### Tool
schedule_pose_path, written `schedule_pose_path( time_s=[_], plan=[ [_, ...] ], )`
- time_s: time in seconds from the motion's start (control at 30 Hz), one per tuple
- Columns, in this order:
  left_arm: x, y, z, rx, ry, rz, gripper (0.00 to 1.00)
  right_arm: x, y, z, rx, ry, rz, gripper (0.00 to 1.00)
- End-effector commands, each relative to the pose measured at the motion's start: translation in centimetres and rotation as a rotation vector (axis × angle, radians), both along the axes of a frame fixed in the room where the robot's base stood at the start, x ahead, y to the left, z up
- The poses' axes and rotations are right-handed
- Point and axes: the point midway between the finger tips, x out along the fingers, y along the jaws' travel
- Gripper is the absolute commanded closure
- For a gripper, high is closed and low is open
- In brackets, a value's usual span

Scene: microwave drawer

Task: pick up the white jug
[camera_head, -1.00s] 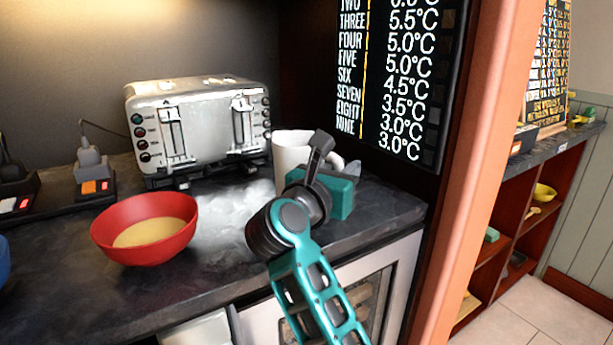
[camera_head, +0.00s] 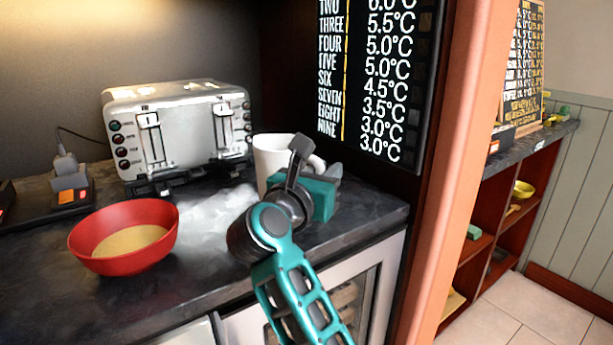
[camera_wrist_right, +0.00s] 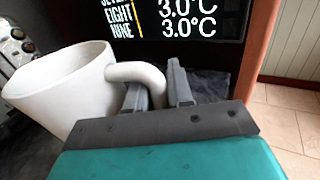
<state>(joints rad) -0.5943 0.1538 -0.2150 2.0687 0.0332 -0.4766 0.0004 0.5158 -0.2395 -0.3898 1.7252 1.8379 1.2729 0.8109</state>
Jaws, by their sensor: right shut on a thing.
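The white jug (camera_head: 272,155) is at the back right of the dark counter, in front of the black temperature board. In the right wrist view the jug (camera_wrist_right: 68,92) is on the left, tilted in that picture, with its handle (camera_wrist_right: 140,74) reaching right to the fingers. My right gripper (camera_wrist_right: 160,92) is shut on the jug's handle. In the head view my right gripper (camera_head: 325,172) is at the jug's right side, and the wrist hides the jug's lower part. I cannot tell whether the jug's base touches the counter. My left gripper is not in view.
A silver toaster (camera_head: 180,130) stands left of the jug. A red bowl (camera_head: 125,235) with yellowish contents sits at the counter's front left. An orange post (camera_head: 455,170) rises at the counter's right end. Shelves (camera_head: 500,225) stand beyond it.

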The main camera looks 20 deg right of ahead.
Motion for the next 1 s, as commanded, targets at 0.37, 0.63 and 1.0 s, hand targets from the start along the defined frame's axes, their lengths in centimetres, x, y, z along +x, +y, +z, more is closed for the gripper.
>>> schedule_pose_path(
  time_s=[0.37,0.63,1.0],
  plan=[
    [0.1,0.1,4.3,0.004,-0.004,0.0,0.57,0.0,0.0,5.7,0.003,-0.008,0.001,1.0],
    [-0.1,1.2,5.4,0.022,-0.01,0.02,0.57,0.0,0.0,9.3,0.003,-0.008,0.001,1.0],
    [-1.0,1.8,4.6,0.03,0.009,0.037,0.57,0.0,0.0,10.2,0.0,-0.008,0.001,1.0]
  ],
)
